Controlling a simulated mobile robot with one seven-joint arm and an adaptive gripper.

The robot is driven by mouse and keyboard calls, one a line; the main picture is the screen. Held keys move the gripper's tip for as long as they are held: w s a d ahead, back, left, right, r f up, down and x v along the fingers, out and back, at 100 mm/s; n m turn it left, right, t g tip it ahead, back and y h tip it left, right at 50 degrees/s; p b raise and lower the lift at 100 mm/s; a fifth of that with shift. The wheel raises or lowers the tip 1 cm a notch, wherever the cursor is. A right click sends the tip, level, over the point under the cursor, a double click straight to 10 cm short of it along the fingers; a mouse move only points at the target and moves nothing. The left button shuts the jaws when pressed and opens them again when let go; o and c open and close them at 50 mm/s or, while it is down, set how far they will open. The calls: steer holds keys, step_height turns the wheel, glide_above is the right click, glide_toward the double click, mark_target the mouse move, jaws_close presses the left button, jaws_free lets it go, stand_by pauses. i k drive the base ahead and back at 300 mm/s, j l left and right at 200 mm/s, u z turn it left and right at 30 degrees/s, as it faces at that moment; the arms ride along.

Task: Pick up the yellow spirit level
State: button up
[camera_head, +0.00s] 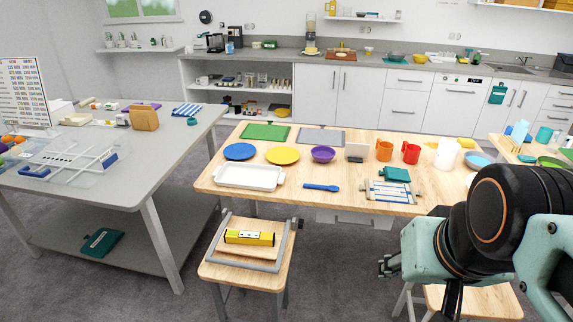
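The yellow spirit level (249,238) lies on a wooden stool (232,276) in front of the wooden table, left of the middle of the head view. It is a short yellow bar with dark ends and a pale vial in its middle. A grey bar clamp (250,262) lies on the same stool and runs around the front and right side of the level. My gripper (388,266) is to the right of the stool, well apart from the level. Its fingers are small and mostly hidden by my arm, so I cannot tell whether it is open.
The wooden table (335,200) behind the stool holds plates, a white tray (249,177), mugs and a blue-handled tool (321,188). A grey table (150,180) stands on the left. Another stool (475,303) is partly behind my arm. Floor shows between the stools.

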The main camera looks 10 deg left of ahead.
mark_target(230, 236)
steer(key=u, duration=0.9)
